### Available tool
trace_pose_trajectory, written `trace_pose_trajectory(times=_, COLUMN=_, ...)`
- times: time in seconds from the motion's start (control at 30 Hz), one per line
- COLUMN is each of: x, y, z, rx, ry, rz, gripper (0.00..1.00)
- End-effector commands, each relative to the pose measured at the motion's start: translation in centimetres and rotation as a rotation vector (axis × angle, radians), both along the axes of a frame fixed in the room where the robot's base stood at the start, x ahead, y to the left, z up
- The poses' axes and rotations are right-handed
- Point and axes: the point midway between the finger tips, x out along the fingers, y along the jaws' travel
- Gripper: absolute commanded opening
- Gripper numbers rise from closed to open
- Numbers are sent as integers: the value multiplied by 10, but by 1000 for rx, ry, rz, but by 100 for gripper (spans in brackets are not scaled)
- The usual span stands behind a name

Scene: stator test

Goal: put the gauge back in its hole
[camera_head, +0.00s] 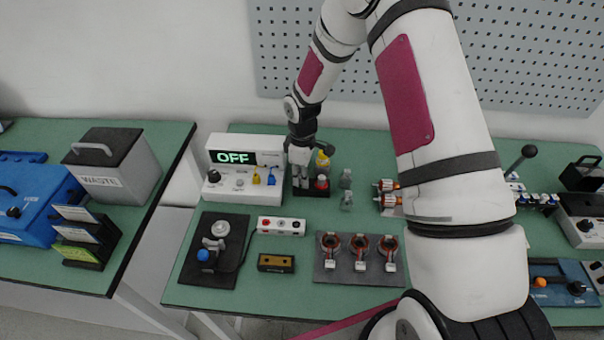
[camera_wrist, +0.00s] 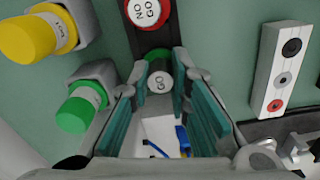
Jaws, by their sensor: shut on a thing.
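My gripper (camera_head: 300,172) is shut on a GO gauge, with a grey end marked "GO" and a green band (camera_wrist: 159,80) between the fingers in the wrist view. It is over the dark gauge holder (camera_head: 318,190); I cannot tell whether the gauge's lower end is inside a hole. In the head view my gripper mostly hides the gauge. The red NO GO gauge (camera_wrist: 147,11) stands in the same holder, just beside; it shows in the head view (camera_head: 321,183).
Yellow (camera_wrist: 28,38) and green (camera_wrist: 82,108) capped pieces in grey blocks stand close behind. The meter reading "OFF" (camera_head: 232,157) is left of my gripper, the white socket block (camera_head: 281,226) in front. Small grey pieces (camera_head: 346,180) stand right.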

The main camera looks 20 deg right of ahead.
Motion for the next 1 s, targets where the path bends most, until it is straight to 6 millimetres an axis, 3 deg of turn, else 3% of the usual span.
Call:
trace_pose_trajectory(times=0.17, x=0, y=0, z=0, rx=-1, ry=-1, rz=0, gripper=0)
trace_pose_trajectory(times=0.2, x=0, y=0, z=0, rx=0, ry=-1, rz=0, gripper=20)
trace_pose_trajectory(times=0.3, x=0, y=0, z=0, rx=0, ry=-1, rz=0, gripper=41)
trace_pose_trajectory(times=0.67, x=0, y=0, z=3, rx=0, ry=-1, rz=0, gripper=41)
trace_pose_trajectory(times=0.77, x=1, y=0, z=13, rx=1, ry=-4, rz=-1, gripper=41)
trace_pose_trajectory(times=1.0, x=1, y=0, z=60, rx=0, ry=-5, rz=-1, gripper=41)
